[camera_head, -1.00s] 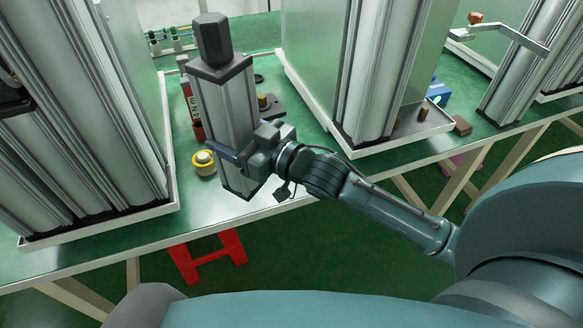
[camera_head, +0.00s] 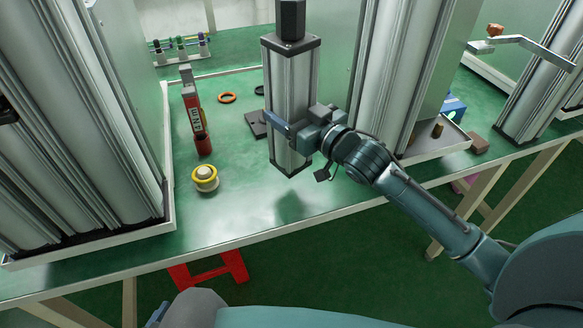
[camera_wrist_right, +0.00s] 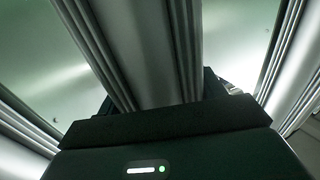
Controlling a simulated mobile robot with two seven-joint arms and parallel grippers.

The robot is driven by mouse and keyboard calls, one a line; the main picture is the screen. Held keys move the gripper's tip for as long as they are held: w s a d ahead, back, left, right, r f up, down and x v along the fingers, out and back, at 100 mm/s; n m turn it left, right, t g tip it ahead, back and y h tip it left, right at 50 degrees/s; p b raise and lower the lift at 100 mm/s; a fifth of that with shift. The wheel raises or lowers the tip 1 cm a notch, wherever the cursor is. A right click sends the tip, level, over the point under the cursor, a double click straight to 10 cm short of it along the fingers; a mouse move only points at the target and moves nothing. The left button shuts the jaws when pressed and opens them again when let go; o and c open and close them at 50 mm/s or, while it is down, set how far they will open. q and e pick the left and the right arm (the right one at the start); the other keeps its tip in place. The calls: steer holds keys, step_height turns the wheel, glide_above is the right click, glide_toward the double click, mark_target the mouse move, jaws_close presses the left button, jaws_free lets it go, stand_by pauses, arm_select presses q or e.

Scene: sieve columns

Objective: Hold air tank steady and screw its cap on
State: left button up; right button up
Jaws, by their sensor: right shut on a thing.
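My right gripper (camera_head: 292,131) is shut on a silver ribbed column (camera_head: 290,85) with dark end plates, holding it near its lower half. The column is upright, with a dark hexagonal piece (camera_head: 292,20) on top that runs out of the picture. A shadow below its lower end suggests it is off the table. In the right wrist view a ribbed metal surface (camera_wrist_right: 150,50) rises beyond the dark gripper body; the fingertips are hidden. No object is clearly marked as the air tank or its cap. My left gripper is not in view.
A yellow-and-white round piece (camera_head: 205,178) and a red lettered object (camera_head: 195,118) stand left of the column on the green table (camera_head: 235,215). An orange ring (camera_head: 227,98) lies behind. Tall silver column units (camera_head: 90,150) flank both sides. The table's front middle is clear.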

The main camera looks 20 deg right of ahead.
step_height(320, 180, down, 4)
steer(key=shift+f, duration=0.25)
steer(key=shift+f+b, duration=0.4)
steer(key=shift+f, duration=1.5)
steer(key=shift+f, duration=0.15)
steer(key=o, duration=1.9)
steer(key=shift+f, duration=0.1)
